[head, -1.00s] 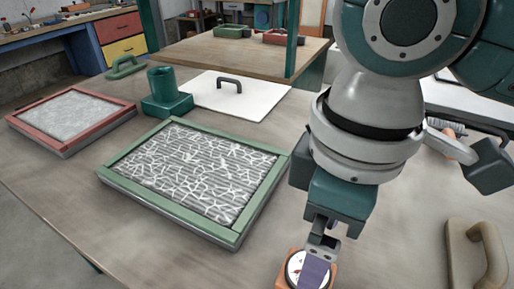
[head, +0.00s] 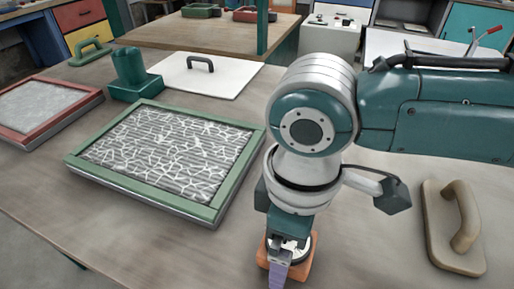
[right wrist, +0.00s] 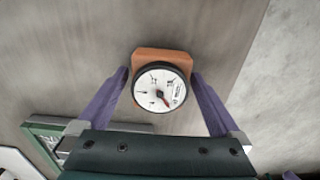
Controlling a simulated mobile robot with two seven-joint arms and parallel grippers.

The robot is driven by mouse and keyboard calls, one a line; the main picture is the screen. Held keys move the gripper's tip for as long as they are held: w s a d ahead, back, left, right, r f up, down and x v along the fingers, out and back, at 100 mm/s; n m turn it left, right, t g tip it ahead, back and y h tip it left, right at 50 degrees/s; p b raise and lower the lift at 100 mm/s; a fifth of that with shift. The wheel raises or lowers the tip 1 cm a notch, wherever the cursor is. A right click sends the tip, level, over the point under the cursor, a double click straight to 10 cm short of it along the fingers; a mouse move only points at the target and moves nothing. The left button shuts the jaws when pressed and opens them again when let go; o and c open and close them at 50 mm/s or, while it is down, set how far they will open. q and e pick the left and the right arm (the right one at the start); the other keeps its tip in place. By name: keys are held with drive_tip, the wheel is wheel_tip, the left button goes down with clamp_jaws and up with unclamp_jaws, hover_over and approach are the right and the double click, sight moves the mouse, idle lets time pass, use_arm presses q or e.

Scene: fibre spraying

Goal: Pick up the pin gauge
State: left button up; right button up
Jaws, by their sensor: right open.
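The pin gauge, an orange block with a round white dial, stands on the workbench (head: 350,240) at the bottom of the head view (head: 303,266), partly hidden by my right gripper. In the right wrist view, the gauge (right wrist: 160,90) faces the camera, with its dial and needle visible. My right gripper (head: 282,272) is over it, pointing down. Its two purple fingers are spread apart, one on each side of the gauge in the right wrist view (right wrist: 160,82). I cannot tell whether either finger touches it. My left gripper is out of view.
A green-framed fibre panel (head: 226,196) lies left of my right arm, and a red-framed one (head: 88,101) lies farther left. A green cup holder (head: 135,88) and a white board with a handle (head: 225,80) are behind. A beige float (head: 436,215) lies right.

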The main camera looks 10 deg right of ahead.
drive_tip(key=c, duration=1.5)
